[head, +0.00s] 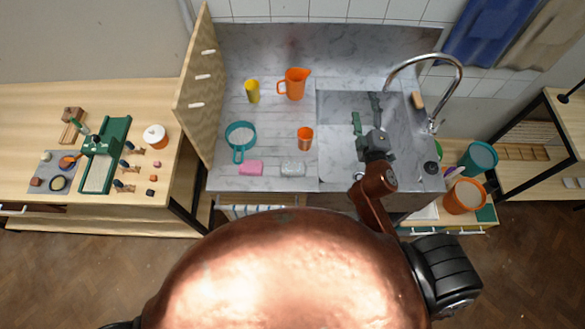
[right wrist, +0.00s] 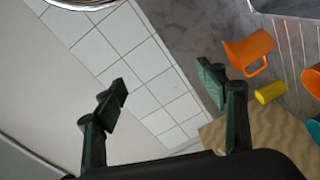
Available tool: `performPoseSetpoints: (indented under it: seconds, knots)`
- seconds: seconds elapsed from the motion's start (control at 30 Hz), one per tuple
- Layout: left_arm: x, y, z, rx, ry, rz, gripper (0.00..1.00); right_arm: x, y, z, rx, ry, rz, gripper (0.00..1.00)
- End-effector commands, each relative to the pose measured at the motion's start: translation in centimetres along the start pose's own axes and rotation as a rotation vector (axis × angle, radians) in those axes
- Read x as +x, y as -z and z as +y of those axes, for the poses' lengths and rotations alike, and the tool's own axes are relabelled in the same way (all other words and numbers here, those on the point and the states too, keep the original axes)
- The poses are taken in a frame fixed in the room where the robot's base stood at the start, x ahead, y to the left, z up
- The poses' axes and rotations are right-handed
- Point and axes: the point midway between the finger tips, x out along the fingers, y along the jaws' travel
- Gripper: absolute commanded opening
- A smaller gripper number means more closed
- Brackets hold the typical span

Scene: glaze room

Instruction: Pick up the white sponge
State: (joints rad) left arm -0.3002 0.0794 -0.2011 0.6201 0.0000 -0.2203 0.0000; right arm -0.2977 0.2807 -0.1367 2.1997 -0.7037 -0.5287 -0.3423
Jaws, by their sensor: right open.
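The white sponge (head: 293,169) is a pale, speckled block lying flat near the front edge of the marble counter, left of the sink. It is not visible in the right wrist view. My right gripper (head: 366,113) is open and empty, above the sink, to the right of and farther back than the sponge. My left gripper is not in view.
A pink sponge (head: 250,168) lies left of the white one. An orange cup (head: 305,138) stands just behind it. A teal pan (head: 240,138), yellow cup (head: 253,92) and orange jug (head: 295,84) are farther left and back. A tall faucet (head: 458,80) arches over the sink (head: 335,150).

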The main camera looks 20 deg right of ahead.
Motion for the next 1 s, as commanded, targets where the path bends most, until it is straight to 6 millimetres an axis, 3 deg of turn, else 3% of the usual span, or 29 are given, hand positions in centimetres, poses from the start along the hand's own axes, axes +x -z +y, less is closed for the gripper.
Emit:
performPoseSetpoints:
  seconds: [0.03, 0.1, 0.2, 0.3, 0.37, 0.43, 0.57, 0.6, 0.7, 0.83, 1.0]
  knots:
    - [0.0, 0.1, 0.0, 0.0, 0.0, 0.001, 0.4, 1.0, 3.6, 1.8, -0.135, -0.079, 0.113, 0.65]
    - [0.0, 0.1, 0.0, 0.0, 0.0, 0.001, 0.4, 1.4, 8.8, 3.2, -0.335, -0.181, 0.272, 0.65]
    - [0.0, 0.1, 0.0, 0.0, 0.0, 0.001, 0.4, 0.7, 16.0, 3.0, -0.63, -0.308, 0.502, 0.65]
    - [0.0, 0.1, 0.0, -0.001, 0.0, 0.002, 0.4, -0.9, 21.9, -0.1, -0.93, -0.408, 0.737, 0.65]
    - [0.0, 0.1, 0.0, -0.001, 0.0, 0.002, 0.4, -2.0, 24.3, -3.1, -1.113, -0.452, 0.88, 0.65]
    - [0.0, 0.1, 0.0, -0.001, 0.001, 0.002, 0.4, -3.3, 25.8, -7.3, -1.32, -0.484, 1.054, 0.65]
    - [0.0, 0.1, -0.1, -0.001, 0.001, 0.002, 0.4, -4.9, 24.6, -15.6, -1.674, -0.482, 1.381, 0.65]
    - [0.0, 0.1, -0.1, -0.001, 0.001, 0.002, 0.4, -5.2, 23.4, -17.7, -1.766, -0.465, 1.477, 0.65]
    - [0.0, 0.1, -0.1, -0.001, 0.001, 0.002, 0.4, -5.5, 19.5, -21.8, -1.947, -0.396, 1.692, 0.65]
    - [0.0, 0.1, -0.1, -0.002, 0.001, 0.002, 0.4, -5.6, 14.8, -24.5, -2.08, -0.294, 1.895, 0.65]
    - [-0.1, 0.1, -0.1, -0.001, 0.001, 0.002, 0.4, -5.7, 12.1, -25.7, -2.136, -0.219, 2.01, 0.65]
